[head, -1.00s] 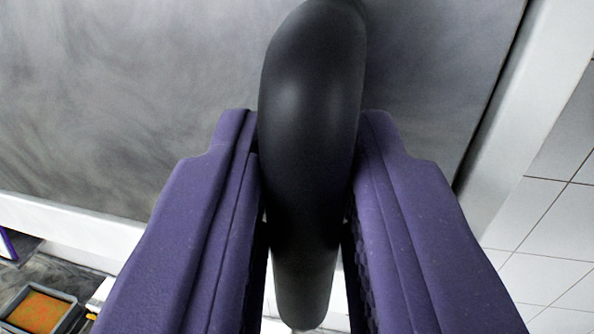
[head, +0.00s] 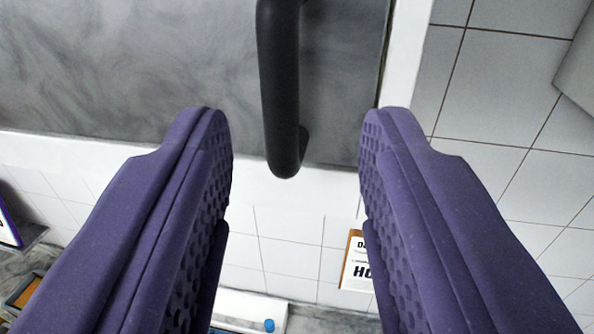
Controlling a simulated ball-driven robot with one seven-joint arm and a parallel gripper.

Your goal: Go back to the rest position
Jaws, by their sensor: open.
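My gripper (head: 296,125) shows in the head view as two purple fingers with dimpled inner pads. The fingers are wide apart and nothing is between their pads. A black bar handle (head: 279,85) on a dark grey door panel (head: 130,70) shows beyond the fingertips, in the upper middle of the picture. The handle's rounded end lies in the gap between the fingertips as seen here, and it appears apart from both fingers. The panel sits flush in its white frame (head: 400,60).
White tiled wall (head: 490,90) lies right of and below the panel. A sign with black letters (head: 358,265) is at the lower middle. A grey counter (head: 300,318) runs along the bottom, with a white tray (head: 240,308) and a small blue object (head: 269,325). A container (head: 22,292) is at lower left.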

